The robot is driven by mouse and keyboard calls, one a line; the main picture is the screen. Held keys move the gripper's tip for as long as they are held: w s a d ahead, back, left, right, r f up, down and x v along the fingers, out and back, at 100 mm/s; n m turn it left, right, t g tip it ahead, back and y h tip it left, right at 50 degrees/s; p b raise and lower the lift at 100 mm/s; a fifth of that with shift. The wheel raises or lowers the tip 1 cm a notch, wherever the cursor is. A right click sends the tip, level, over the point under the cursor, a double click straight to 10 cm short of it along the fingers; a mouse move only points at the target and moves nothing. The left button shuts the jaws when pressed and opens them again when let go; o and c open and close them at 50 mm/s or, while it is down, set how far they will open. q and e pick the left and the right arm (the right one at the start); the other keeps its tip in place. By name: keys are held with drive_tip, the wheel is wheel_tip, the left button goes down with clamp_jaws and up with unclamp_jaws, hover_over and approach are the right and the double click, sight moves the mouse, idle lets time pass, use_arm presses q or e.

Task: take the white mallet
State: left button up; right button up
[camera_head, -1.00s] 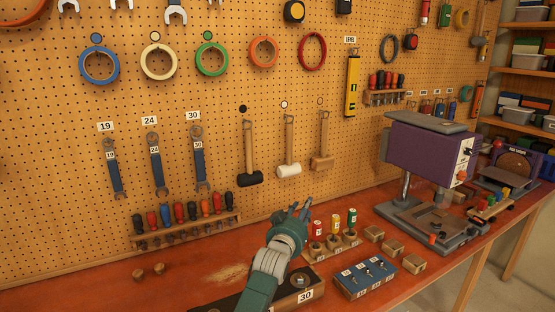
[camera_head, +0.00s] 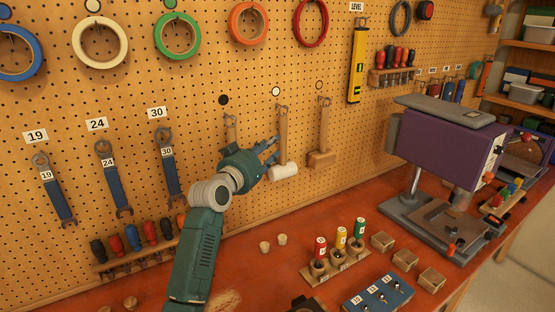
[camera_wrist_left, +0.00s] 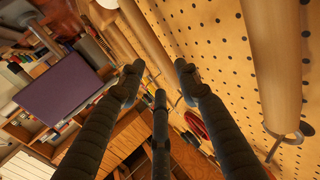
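The white mallet (camera_head: 284,171) hangs head-down on the pegboard, its wooden handle going up to a hook under a white dot. My left gripper (camera_head: 270,150) is just left of its handle, fingers pointing toward it. In the left wrist view the gripper's fingers (camera_wrist_left: 158,85) are spread and nothing is clasped between them. A wooden handle (camera_wrist_left: 150,45) runs beyond the fingertips there; I cannot tell whether they touch it. A nearer, thick handle (camera_wrist_left: 275,60) with a hook is at the right. My right gripper is not in view.
The black mallet's handle (camera_head: 230,128) shows behind my left gripper, its head hidden. A wooden mallet (camera_head: 321,158) hangs to the right. Wrenches (camera_head: 169,165) hang at the left. A purple machine (camera_head: 440,140) stands at the right.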

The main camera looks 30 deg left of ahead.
sight(284, 137)
use_arm(q)
drive_tip(key=w, duration=0.1)
drive_tip(key=w+b, duration=0.1)
drive_tip(key=w, duration=0.2)
drive_tip(key=shift+w+d+b, duration=0.3)
drive_tip(key=shift+d+b, duration=0.05)
drive_tip(key=shift+b, duration=0.05)
drive_tip(key=w+b, duration=0.1)
drive_tip(key=w, duration=0.1)
drive_tip(key=w+b, duration=0.1)
drive_tip(key=w, duration=0.1)
drive_tip(key=shift+w+a+f, duration=0.1)
drive_tip(key=shift+a+f, duration=0.1)
drive_tip(key=shift+w, duration=0.3)
drive_tip(key=shift+r, duration=0.1)
clamp_jaws()
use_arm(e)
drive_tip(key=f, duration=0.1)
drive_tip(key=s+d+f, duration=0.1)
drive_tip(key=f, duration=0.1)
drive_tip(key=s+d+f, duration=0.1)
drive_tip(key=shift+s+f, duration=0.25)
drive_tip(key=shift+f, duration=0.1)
use_arm(q)
drive_tip(key=shift+r, duration=0.1)
